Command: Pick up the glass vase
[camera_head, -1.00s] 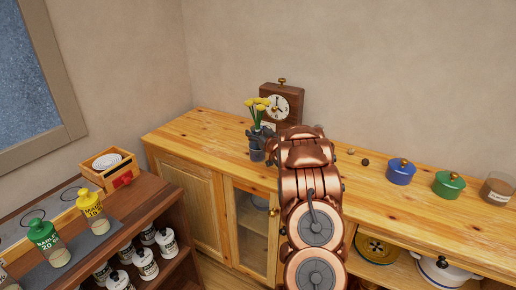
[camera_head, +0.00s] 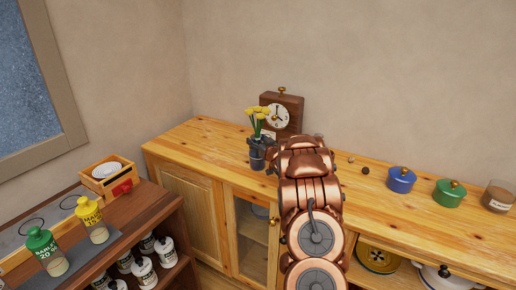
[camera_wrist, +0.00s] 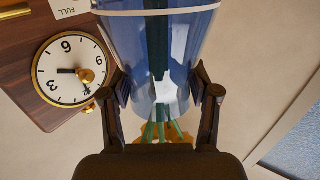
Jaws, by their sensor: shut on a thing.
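The glass vase (camera_head: 257,161) is bluish and clear, with yellow flowers (camera_head: 257,113) on green stems. It is upright near the left part of the wooden cabinet top, in front of the clock. My gripper (camera_head: 261,143) is shut on it, with dark fingers around its upper part. In the wrist view the vase (camera_wrist: 185,45) appears upside down, with a finger of my gripper (camera_wrist: 165,92) against each side. The blooms are mostly hidden there behind the gripper body. I cannot tell whether the vase base touches the cabinet top.
A wooden clock (camera_head: 291,103) stands close behind the vase. A blue pot (camera_head: 401,180), a green pot (camera_head: 449,193) and a glass jar (camera_head: 498,195) stand on the right of the cabinet top (camera_head: 190,140). A shelf with bottles (camera_head: 92,220) is at the lower left.

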